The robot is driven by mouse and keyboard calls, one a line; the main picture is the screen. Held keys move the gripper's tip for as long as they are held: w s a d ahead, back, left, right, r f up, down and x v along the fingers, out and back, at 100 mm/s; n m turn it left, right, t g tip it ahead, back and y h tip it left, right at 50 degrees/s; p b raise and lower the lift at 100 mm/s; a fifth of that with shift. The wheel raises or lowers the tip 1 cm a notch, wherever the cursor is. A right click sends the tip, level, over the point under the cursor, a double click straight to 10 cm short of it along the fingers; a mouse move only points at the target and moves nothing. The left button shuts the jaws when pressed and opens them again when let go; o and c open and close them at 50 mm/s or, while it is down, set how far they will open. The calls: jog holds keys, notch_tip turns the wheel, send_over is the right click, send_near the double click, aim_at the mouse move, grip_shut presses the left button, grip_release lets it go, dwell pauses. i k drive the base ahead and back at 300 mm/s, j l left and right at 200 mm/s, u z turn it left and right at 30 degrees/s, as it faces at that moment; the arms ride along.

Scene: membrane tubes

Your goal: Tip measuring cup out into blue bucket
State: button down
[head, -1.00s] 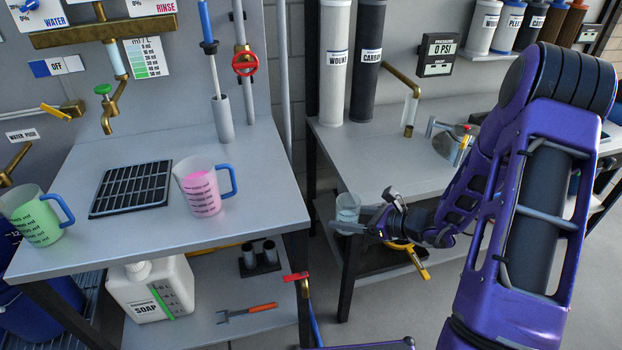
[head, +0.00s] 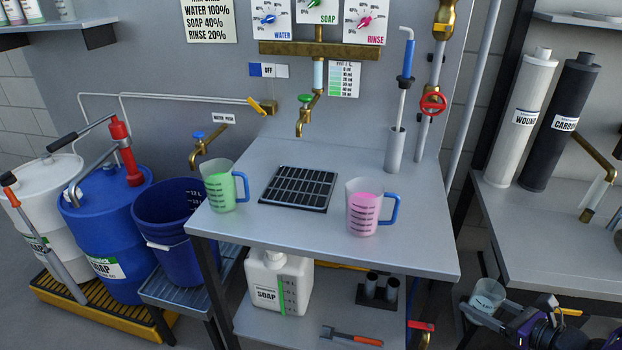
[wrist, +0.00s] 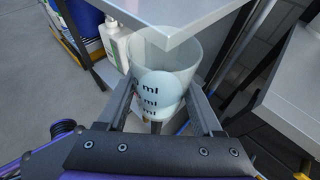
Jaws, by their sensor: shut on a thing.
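A clear measuring cup (head: 488,294) with pale blue liquid is held at the lower right of the head view, beside the right bench. My gripper (head: 484,312) is shut on it. In the wrist view the cup (wrist: 160,60) sits upright between the two fingers of my gripper (wrist: 163,104), its black ml marks facing the camera. The blue bucket (head: 168,222) with litre marks stands at the left on a grey stand, left of the middle bench, far from my gripper. The bucket's inside is dark; its contents cannot be told.
The middle bench (head: 290,228) holds a green-filled cup (head: 222,190), a pink-filled cup (head: 364,212) and a black drain grate (head: 298,188). A brass tap (head: 205,145) hangs near the bucket. Blue (head: 112,235) and white drums stand left. The bench's corner is close to the held cup (wrist: 165,30).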

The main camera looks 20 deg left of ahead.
aim_at(161, 211)
jog(key=k+j, duration=0.1)
jog(key=j, duration=0.35)
jog(key=k+j, duration=0.15)
jog(key=j, duration=0.25)
jog(key=k+j, duration=0.1)
jog(key=j, duration=0.9)
jog(key=k+j, duration=0.15)
jog(key=j, duration=0.4)
jog(key=j+z, duration=0.1)
jog(key=j, duration=0.45)
jog(key=k+j, duration=0.15)
jog(key=j, duration=0.4)
